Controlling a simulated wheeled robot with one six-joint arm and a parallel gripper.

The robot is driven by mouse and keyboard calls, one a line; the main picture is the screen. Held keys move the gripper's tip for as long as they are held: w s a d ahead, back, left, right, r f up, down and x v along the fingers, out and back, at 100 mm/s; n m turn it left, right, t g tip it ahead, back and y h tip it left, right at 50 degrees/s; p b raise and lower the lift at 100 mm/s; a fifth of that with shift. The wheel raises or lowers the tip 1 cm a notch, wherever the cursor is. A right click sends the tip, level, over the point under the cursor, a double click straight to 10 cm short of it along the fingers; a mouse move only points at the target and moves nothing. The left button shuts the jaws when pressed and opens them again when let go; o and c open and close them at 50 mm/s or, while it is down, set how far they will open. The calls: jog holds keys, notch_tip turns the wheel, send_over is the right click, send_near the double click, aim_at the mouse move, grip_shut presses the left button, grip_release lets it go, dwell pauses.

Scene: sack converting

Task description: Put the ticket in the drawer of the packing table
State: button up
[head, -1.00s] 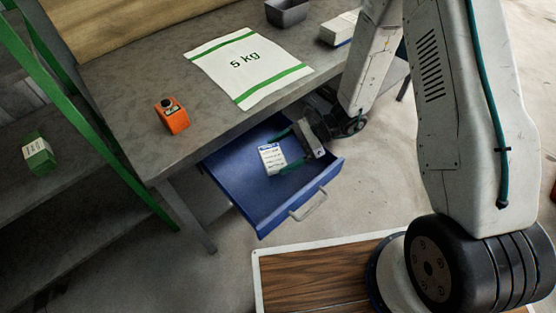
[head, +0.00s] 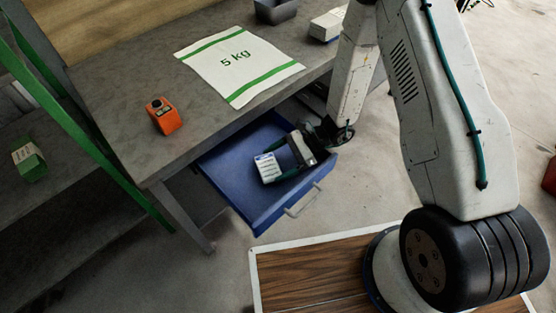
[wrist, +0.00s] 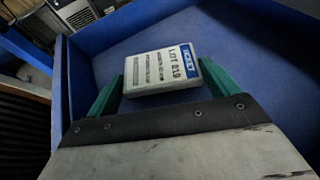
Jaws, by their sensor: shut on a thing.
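The ticket (head: 268,168) is a small white block with a blue band and printed lines. In the wrist view the ticket (wrist: 160,69) reads "TICKET" and "LOT 019". My gripper (head: 282,162) is shut on the ticket, with a green finger at each side of it; the gripper also shows in the wrist view (wrist: 163,82). The blue drawer (head: 238,170) of the packing table (head: 130,105) is pulled open, and the ticket is over its inside. The drawer floor (wrist: 225,40) shows behind the ticket. I cannot tell whether the ticket touches the floor.
On the table are an orange device (head: 163,115), a white sack marked "5 kg" (head: 240,66), a grey bin (head: 276,10) and a white box (head: 328,25). A green box (head: 29,162) stands on a shelf at left. The drawer's front handle (head: 303,202) faces the open floor.

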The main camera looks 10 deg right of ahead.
jog(key=shift+f, duration=0.25)
jog(key=o, duration=0.8)
jog(key=shift+r, duration=0.15)
